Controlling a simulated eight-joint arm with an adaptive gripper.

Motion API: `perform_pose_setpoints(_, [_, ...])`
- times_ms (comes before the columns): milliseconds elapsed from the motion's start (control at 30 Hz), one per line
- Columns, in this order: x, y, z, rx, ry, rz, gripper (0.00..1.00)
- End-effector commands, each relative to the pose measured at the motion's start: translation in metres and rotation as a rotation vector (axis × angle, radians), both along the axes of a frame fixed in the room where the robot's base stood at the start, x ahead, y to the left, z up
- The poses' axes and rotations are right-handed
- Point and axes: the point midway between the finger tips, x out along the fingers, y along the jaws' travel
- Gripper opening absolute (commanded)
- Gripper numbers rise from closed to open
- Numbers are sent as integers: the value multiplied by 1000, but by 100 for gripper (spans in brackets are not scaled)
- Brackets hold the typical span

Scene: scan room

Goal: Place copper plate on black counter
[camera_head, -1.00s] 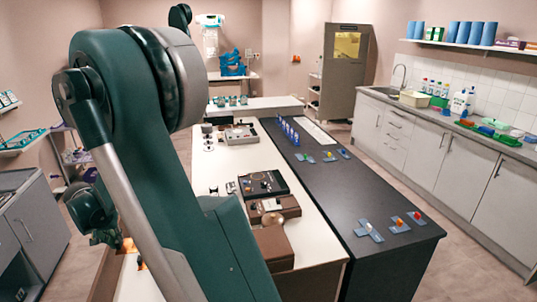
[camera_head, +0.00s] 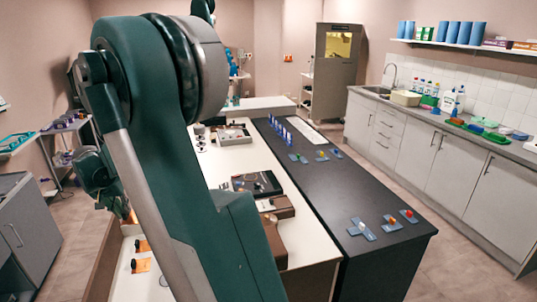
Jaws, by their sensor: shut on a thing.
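Small copper-orange plates with dark knobs (camera_head: 141,246) lie on the white counter (camera_head: 126,290) at the lower left. My gripper (camera_head: 121,208) is small and mostly hidden behind my green arm, above that counter's left side. It is shut on a copper-coloured piece (camera_head: 131,217), which looks like a copper plate and is only partly visible. The black counter (camera_head: 340,195) runs alongside the white one on the right, with bare surface in its middle.
Blue plates with coloured knobs (camera_head: 361,230) lie at the black counter's near end. Smaller plates (camera_head: 298,158) and upright blue pieces (camera_head: 281,132) stand farther back. A dark tray (camera_head: 258,184) and brown boxes (camera_head: 266,236) sit on the white counter. My arm blocks much of it.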

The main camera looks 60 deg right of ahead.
Motion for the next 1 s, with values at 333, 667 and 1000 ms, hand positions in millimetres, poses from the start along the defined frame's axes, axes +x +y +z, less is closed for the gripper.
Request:
perform_pose_setpoints(333, [-3,-114,5,0,0,-121,0])
perform_pose_setpoints(667, [-20,-220,8,0,0,-231,0])
perform_pose_setpoints(1000, [-52,-329,10,0,0,-345,0])
